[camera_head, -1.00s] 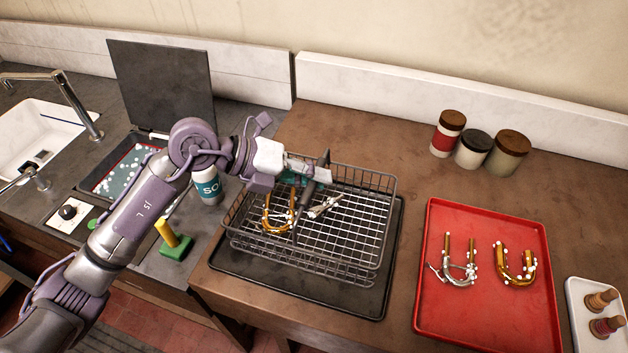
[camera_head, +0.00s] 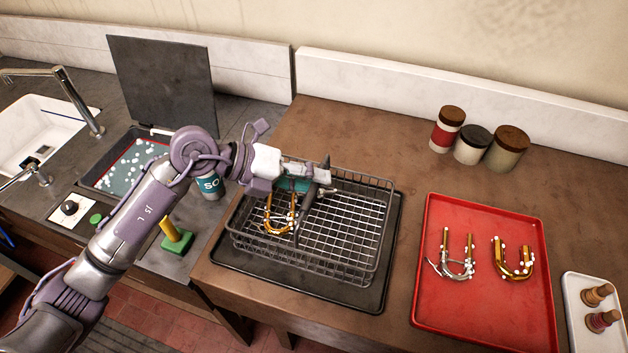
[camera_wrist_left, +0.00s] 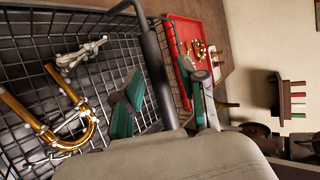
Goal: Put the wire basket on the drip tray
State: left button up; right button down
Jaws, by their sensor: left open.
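The dark wire basket (camera_head: 345,268) sits on the black drip tray (camera_head: 368,298), level, with tray showing along its front and right. A brass U-shaped tube (camera_head: 268,215) lies in the basket; it also shows in the left wrist view (camera_wrist_left: 90,130), beside a silvery piece (camera_wrist_left: 80,55). My left gripper (camera_head: 308,184) is over the basket's back left part. In the left wrist view its green-padded fingers (camera_wrist_left: 165,98) are apart, with the basket's dark handle bar (camera_wrist_left: 150,50) running between them. Contact with the bar cannot be told. My right gripper is not in view.
A red tray (camera_head: 480,305) with two U-shaped tubes lies to the right, near a white tray (camera_head: 575,325) with small spools. Several lidded jars (camera_head: 473,145) stand behind. A bottle (camera_head: 210,185) and green-based brush (camera_head: 177,242) stand left of the basket.

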pick_arm(q)
jog(key=b+v, duration=0.3)
jog(key=v, duration=0.8)
jog(key=shift+a, duration=0.1)
